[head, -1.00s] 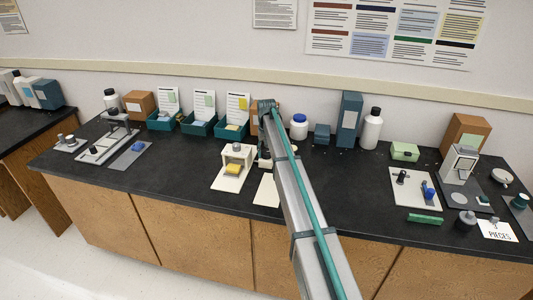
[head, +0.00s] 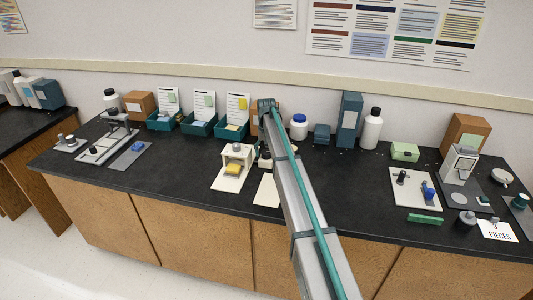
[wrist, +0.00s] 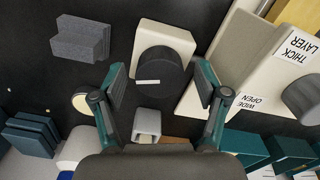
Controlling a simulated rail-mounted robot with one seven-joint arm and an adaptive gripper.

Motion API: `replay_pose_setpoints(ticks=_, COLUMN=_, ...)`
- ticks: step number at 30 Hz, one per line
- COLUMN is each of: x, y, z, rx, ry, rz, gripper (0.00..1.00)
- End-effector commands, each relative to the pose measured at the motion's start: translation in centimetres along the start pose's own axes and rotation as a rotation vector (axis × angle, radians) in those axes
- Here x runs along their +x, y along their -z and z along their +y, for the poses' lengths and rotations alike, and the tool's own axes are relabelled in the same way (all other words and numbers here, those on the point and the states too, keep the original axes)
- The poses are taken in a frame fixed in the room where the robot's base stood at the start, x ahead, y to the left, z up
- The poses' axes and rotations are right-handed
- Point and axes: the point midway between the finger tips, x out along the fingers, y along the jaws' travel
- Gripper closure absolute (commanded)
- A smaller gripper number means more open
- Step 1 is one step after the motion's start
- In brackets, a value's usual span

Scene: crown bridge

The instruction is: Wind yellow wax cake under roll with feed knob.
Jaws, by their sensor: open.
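The yellow wax cake (head: 233,169) sits in a cream stand (head: 228,184) with a grey round piece on top, left of my arm in the head view. In the wrist view the dark round feed knob (wrist: 160,70) has a white mark and sits on a cream block (wrist: 165,33). My gripper (wrist: 160,84) is open, with one finger on each side of the knob and visible room on both sides. A yellow edge (wrist: 296,13) shows at the top right. The roll is hidden in both views. My arm hides most of the knob area in the head view.
A cream body labelled THICK LAYER and WIDE OPEN (wrist: 240,50) stands close to the right finger. A grey stepped block (wrist: 80,40) lies to the left. Teal trays (head: 200,127) stand behind the stand. The bench front-left (head: 170,200) is clear.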

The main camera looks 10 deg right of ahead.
Motion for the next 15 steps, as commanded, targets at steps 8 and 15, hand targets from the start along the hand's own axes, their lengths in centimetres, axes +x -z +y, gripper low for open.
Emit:
replay_pose_setpoints(ticks=8, x=-4.2, y=0.1, z=0.0, rx=0.0, ry=0.0, rz=0.003, gripper=0.26)
replay_pose_setpoints(ticks=15, x=-8.7, y=0.1, z=0.0, rx=0.0, ry=0.0, rz=0.001, gripper=0.26)
